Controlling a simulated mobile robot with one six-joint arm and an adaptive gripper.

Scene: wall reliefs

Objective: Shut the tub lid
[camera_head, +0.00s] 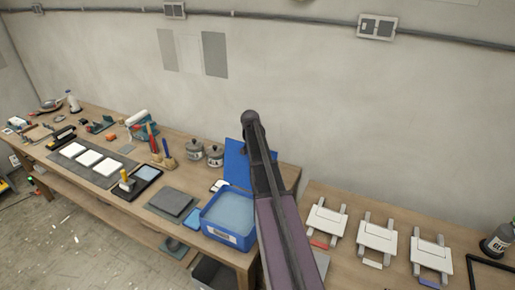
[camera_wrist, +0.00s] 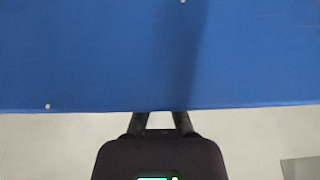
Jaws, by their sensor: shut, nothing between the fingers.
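The blue tub (camera_head: 240,240) stands on the left bench near its front right end, with a pale blue surface inside. Its blue lid (camera_head: 233,160) stands raised at the tub's back edge, so the tub is open. My arm covers the lid's right part in the head view. In the wrist view the lid (camera_wrist: 100,60) fills the upper half as a flat blue panel. My gripper (camera_wrist: 159,118) is shut and empty at the lid's lower edge in that picture. Its fingertips are hidden by the lid; I cannot tell whether they touch it.
Two grey lidded pots (camera_head: 205,153) and a block with upright tools (camera_head: 158,157) stand left of the lid. A dark grey slab (camera_head: 172,203) lies left of the tub. The wall is behind.

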